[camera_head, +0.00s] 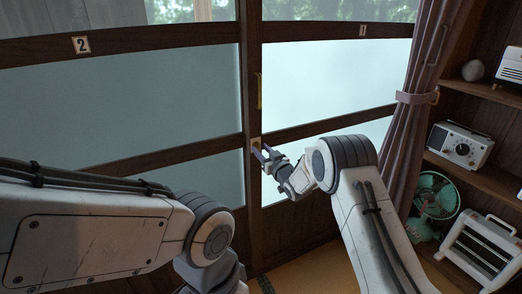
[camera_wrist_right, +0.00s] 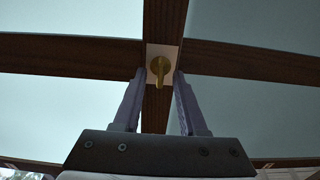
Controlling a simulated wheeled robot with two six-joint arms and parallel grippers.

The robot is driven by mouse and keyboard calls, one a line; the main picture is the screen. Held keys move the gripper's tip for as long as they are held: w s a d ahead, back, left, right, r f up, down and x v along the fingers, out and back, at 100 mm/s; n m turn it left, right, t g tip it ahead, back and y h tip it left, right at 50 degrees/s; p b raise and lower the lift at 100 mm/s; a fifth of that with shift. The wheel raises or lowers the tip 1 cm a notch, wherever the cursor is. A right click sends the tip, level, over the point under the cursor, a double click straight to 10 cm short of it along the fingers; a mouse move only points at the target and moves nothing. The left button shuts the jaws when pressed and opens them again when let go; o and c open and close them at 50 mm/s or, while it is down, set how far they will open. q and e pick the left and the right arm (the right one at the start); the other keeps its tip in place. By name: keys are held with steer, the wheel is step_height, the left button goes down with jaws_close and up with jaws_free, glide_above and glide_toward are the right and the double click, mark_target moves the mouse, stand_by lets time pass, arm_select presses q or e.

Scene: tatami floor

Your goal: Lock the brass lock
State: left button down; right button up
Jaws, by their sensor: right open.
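The brass lock (camera_wrist_right: 159,68) is a round gold knob with a short tab hanging down. It sits on a pale plate (camera_wrist_right: 164,53) where the dark wooden door bars cross. In the head view the small plate (camera_head: 255,143) shows on the middle stile, with the lock itself hard to make out. My right gripper (camera_head: 261,154) is open at the plate. In the right wrist view the right gripper (camera_wrist_right: 159,75) has one finger on each side of the lock, with gaps; I cannot tell how deep they reach. My left arm shows, but its gripper does not.
Sliding doors with frosted glass carry labels 2 (camera_head: 81,45) and 1 (camera_head: 362,30). A brass pull (camera_head: 258,90) is above the lock. A tied curtain (camera_head: 408,120) hangs at right. Shelves hold a radio (camera_head: 460,145); a green fan (camera_head: 437,195) and white heater (camera_head: 482,250) stand below.

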steer(key=shift+w+a, duration=0.2)
steer(key=shift+w, duration=0.15)
jaws_close()
